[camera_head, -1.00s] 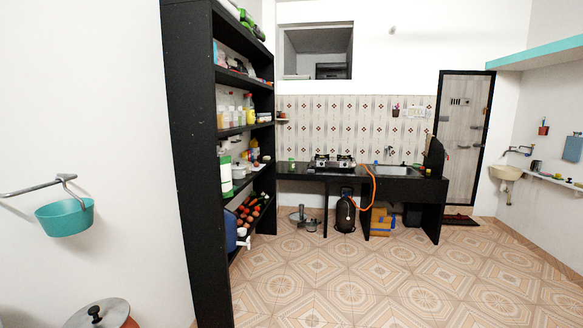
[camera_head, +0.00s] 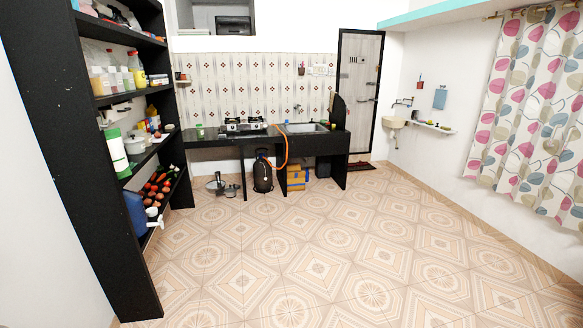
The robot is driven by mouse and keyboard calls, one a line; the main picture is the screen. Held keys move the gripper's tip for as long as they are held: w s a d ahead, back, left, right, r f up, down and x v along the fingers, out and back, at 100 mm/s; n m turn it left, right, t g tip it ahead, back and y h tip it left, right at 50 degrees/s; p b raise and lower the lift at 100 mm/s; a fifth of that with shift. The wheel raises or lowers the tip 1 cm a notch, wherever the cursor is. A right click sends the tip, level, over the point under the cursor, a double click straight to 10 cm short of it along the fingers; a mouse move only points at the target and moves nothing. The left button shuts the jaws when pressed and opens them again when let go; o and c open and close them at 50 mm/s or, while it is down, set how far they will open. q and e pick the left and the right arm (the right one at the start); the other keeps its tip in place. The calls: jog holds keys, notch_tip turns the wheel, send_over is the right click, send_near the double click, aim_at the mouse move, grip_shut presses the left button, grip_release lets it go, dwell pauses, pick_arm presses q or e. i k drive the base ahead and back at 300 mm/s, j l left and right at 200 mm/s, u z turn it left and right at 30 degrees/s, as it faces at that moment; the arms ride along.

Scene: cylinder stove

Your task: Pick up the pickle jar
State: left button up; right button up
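No thing in view can be told for certain as the pickle jar. A small green-topped jar (camera_head: 199,131) stands on the left part of the black counter, left of the stove (camera_head: 244,125). A larger white container with a green label or lid (camera_head: 115,152) stands on the black shelf unit at the left. Several small bottles and jars share its shelves, too small to name surely. Neither of my grippers is in view.
The black shelf unit (camera_head: 62,150) stands close on the left. The black counter (camera_head: 215,143) runs along the back wall with a sink (camera_head: 305,127). A gas cylinder (camera_head: 262,175) and yellow boxes (camera_head: 296,179) sit below it. The tiled floor (camera_head: 300,250) ahead is clear.

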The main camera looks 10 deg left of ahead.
aim_at(199, 129)
jog(key=i+j+u, duration=0.15)
jog(key=i+u, duration=0.2)
jog(key=i, duration=0.4)
jog(key=i+u, duration=0.1)
jog(key=i, duration=0.7)
jog(key=i+l, duration=0.1)
jog(key=i, duration=2.3)
jog(key=i+u, duration=0.3)
jog(key=i, duration=0.15)
jog(key=i+l+u, duration=0.15)
jog(key=i+u, duration=0.15)
jog(key=i, duration=0.15)
jog(key=i+l+u, duration=0.35)
jog(key=i+j, duration=0.1)
jog(key=i, duration=0.15)
